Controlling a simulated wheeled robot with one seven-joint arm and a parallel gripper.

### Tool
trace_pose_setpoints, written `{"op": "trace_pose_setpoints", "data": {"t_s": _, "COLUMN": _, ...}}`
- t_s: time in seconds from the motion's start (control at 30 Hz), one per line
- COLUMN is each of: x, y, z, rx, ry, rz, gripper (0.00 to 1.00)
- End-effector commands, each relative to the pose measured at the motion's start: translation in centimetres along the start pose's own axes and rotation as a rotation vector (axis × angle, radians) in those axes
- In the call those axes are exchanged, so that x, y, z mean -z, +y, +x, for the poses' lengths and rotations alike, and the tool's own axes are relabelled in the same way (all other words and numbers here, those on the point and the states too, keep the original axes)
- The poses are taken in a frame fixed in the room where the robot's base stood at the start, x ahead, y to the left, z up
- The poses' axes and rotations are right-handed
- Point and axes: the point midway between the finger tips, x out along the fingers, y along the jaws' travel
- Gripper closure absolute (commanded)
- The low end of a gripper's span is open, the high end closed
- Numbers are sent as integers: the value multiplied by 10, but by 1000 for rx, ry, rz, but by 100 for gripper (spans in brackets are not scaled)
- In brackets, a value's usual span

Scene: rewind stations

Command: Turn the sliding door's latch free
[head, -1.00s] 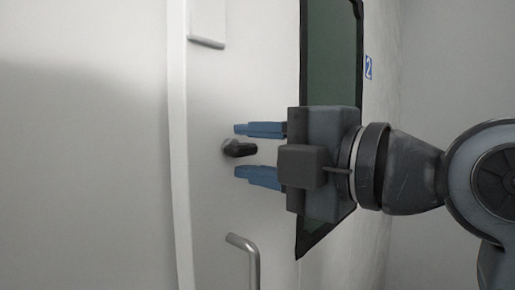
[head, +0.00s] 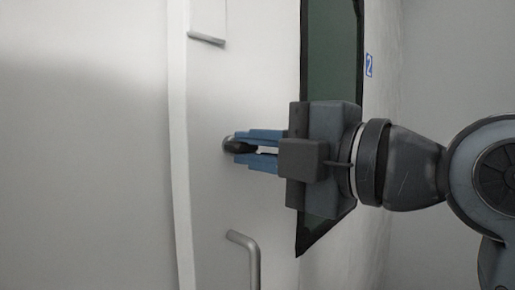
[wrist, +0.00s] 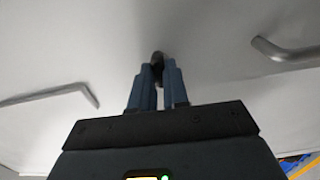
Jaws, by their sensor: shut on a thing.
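The latch (head: 236,146) is a small dark knob with a short lever on a pale round base, on the white sliding door (head: 212,200). My gripper (head: 247,148) has its blue fingers shut on the latch lever, one above and one below it in the head view. In the wrist view the latch (wrist: 158,60) shows as a dark knob between the blue fingertips of my gripper (wrist: 158,75). The fingers hide part of the lever.
A grey bent handle (head: 248,255) sticks out of the door below the latch. A dark window (head: 330,60) and a blue sign with a 2 (head: 368,65) lie to the right.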

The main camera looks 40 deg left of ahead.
Motion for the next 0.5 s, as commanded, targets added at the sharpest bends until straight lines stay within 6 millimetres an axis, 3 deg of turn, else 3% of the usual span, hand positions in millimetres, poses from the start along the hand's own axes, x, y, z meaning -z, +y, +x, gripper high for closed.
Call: {"op": "trace_pose_setpoints", "data": {"t_s": 0.5, "x": 0, "y": 0, "z": 0, "rx": 2, "ry": 0, "rz": 404, "gripper": 100}}
